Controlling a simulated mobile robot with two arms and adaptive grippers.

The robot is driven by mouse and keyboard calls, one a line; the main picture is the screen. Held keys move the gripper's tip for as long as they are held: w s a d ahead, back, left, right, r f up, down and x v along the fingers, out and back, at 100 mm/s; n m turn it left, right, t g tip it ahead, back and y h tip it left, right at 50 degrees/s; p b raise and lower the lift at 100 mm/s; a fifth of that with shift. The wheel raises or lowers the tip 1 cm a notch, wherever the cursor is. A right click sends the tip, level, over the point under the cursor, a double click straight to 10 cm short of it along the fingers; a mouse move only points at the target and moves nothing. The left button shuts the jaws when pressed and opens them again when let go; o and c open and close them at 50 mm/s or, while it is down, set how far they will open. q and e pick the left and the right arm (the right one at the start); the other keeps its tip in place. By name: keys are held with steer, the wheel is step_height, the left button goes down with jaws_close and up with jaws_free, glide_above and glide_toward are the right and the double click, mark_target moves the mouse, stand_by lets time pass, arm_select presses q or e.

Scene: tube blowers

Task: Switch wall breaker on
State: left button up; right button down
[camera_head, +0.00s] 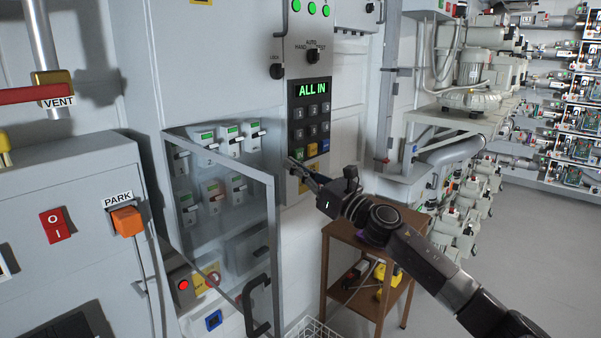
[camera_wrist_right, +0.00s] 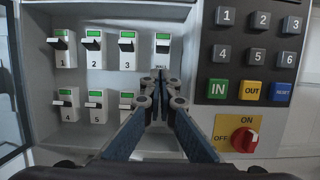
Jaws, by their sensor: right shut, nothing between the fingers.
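The wall breaker (camera_wrist_right: 162,43) is the rightmost switch of the top row in the right wrist view, a pale block with a green window at its top. Its lower part is close to my fingertips, and its lever position is hard to tell. My right gripper (camera_wrist_right: 160,76) is shut and empty, its tips just below and in front of that breaker; contact cannot be told. In the head view my right gripper (camera_head: 294,164) reaches the cabinet from the right. The wall breaker is not clearly seen there. My left gripper is out of view.
Several numbered breakers (camera_wrist_right: 95,50) sit left of the tips. A keypad (camera_wrist_right: 252,50) and red rotary switch (camera_wrist_right: 243,138) are to the right. An open glass door (camera_head: 272,215) juts out left of my arm. A wooden stand (camera_head: 345,235) is below.

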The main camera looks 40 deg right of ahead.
steer(key=shift+s+d+r, duration=0.15)
steer(key=shift+s+r, duration=0.05)
steer(key=shift+s, duration=0.9)
